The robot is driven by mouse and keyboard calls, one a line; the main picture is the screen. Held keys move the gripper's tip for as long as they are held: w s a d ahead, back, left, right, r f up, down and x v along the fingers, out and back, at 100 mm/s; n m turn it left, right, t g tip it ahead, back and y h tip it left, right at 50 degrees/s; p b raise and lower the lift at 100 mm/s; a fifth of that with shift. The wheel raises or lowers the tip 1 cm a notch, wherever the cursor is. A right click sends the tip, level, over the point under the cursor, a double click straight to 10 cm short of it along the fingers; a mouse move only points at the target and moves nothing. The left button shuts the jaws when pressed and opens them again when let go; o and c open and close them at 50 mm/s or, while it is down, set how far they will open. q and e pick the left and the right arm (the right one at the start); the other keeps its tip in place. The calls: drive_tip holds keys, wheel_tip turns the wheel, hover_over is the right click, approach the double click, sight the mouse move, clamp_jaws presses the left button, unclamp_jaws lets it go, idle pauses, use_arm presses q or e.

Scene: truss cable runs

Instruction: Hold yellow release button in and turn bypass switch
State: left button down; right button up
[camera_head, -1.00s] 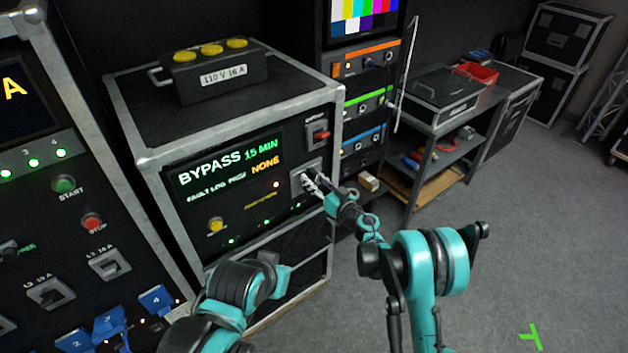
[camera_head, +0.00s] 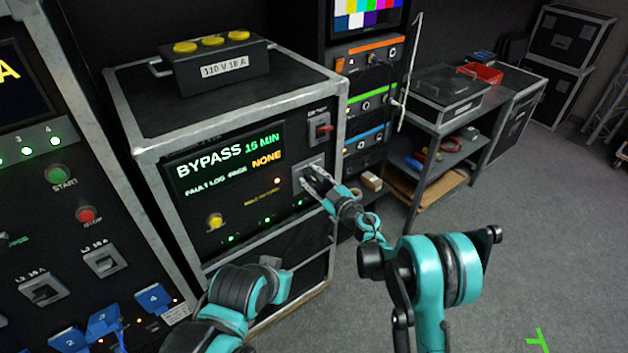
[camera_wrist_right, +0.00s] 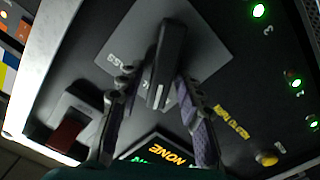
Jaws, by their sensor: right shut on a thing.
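The bypass switch (camera_head: 311,168) is a black lever on a grey square plate at the right of the case front. In the right wrist view the lever (camera_wrist_right: 167,52) stands out from its plate between my fingers. My right gripper (camera_head: 319,183) is at the plate and shut on the lever; its two fingers (camera_wrist_right: 156,82) flank it. The yellow release button (camera_head: 215,221) is at the lower left of the same panel, with nothing touching it. It also shows in the right wrist view (camera_wrist_right: 267,158). My left gripper is not in view; only part of that arm shows below the panel.
A lit display (camera_head: 228,162) reads BYPASS 15 MIN and NONE. A red switch (camera_head: 322,128) sits just above the bypass plate. A rack with START (camera_head: 57,174) and STOP (camera_head: 86,214) buttons stands at left. A shelf table (camera_head: 440,125) stands at right; the floor before it is clear.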

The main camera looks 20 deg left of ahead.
drive_tip(key=shift+s+a+f+n+b, duration=0.15)
drive_tip(key=shift+n+b, duration=0.25)
drive_tip(key=shift+n, duration=0.9)
drive_tip(key=shift+c, duration=0.2)
drive_tip(key=o, duration=0.8)
drive_tip(key=shift+f, duration=0.1)
drive_tip(key=v, duration=1.2)
